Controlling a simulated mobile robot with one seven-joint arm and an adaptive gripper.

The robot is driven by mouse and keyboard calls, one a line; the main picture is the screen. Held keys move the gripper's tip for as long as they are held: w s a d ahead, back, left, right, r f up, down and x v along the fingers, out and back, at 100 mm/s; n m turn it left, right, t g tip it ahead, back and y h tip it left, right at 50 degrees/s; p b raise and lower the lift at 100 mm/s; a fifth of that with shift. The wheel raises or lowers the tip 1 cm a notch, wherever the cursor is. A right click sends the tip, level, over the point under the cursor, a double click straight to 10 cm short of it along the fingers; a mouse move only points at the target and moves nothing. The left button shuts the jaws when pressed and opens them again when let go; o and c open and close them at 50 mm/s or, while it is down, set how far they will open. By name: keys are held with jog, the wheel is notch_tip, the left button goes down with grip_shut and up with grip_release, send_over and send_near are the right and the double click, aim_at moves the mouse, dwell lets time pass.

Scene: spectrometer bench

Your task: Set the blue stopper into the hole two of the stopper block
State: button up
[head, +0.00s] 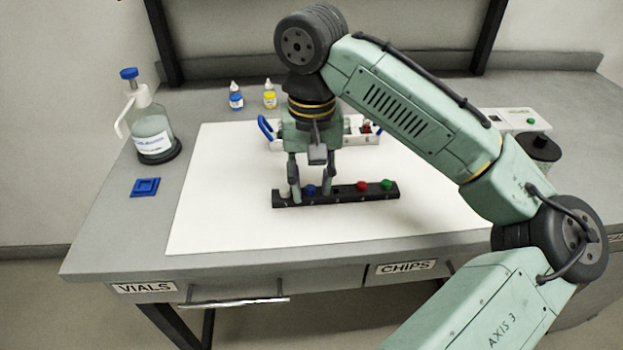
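The black stopper block (345,196) lies on the white mat. The blue stopper (310,190) is at the block's second position from the left; I cannot tell how deeply it sits. A white stopper (284,193) is left of it. A red stopper (362,186) and a green stopper (387,184) are at the right end. My gripper (311,192) points down over the block's left half. Its fingers are spread on either side of the blue stopper, with a visible gap to it. The block's middle position is partly hidden by the right finger.
A white rack (358,138) with a blue handle stands behind my gripper. Blue (236,100) and yellow (270,98) dropper bottles stand at the back. A wash bottle (152,130) and a blue square dish (145,187) are left. The white mat (220,215) is clear in front.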

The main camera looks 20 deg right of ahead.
dwell(0.3)
notch_tip(320, 180, up, 12)
dwell(0.5)
dwell(0.4)
